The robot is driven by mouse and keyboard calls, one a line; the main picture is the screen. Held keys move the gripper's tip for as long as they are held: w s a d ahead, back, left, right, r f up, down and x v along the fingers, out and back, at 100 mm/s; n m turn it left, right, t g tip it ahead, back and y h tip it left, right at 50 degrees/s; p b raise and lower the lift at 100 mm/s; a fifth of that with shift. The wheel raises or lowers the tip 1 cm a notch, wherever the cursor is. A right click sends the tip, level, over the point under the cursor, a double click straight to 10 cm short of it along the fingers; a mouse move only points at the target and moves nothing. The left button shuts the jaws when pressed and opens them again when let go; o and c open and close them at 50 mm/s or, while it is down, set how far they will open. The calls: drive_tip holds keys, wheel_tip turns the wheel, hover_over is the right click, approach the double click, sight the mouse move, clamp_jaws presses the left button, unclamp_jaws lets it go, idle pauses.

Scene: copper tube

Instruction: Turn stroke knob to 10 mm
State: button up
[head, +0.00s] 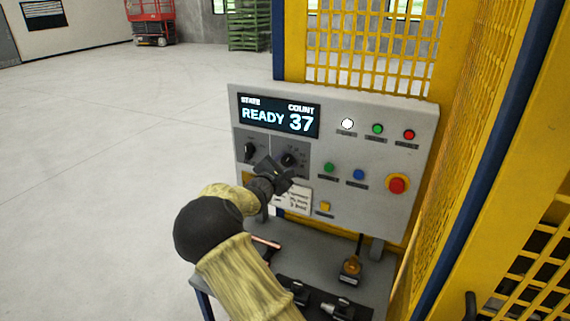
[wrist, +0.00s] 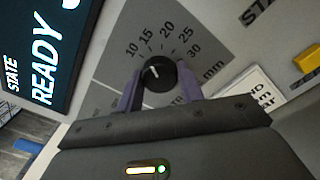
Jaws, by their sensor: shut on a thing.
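The stroke knob (wrist: 157,76) is black and round with a short white mark. It sits on a grey plate (wrist: 108,62) with a scale of 10, 15, 20, 25 and 30 mm. The mark leans to the upper left, toward the 10–15 side; I cannot tell which number exactly. My gripper (wrist: 160,88) has its two purple-grey fingers on either side of the knob and is shut on it. In the head view my gripper (head: 279,172) reaches the knob (head: 289,160) from below left and partly hides its plate.
A second dark knob (head: 250,151) is left of the stroke knob. The display (head: 278,115) above reads READY, COUNT 37. Buttons and a red emergency stop (head: 397,184) are to the right. A shelf with a copper tube (head: 266,242) lies below. Yellow guarding (head: 372,45) stands behind.

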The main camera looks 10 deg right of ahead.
drive_tip(key=shift+f+n, duration=0.1)
drive_tip(key=shift+n, duration=0.2)
drive_tip(key=shift+n+b, duration=0.65)
drive_tip(key=shift+n, duration=0.15)
drive_tip(key=shift+n+b, duration=0.35)
drive_tip(key=shift+n, duration=1.55)
drive_tip(key=o, duration=1)
drive_tip(key=shift+s, duration=0.1)
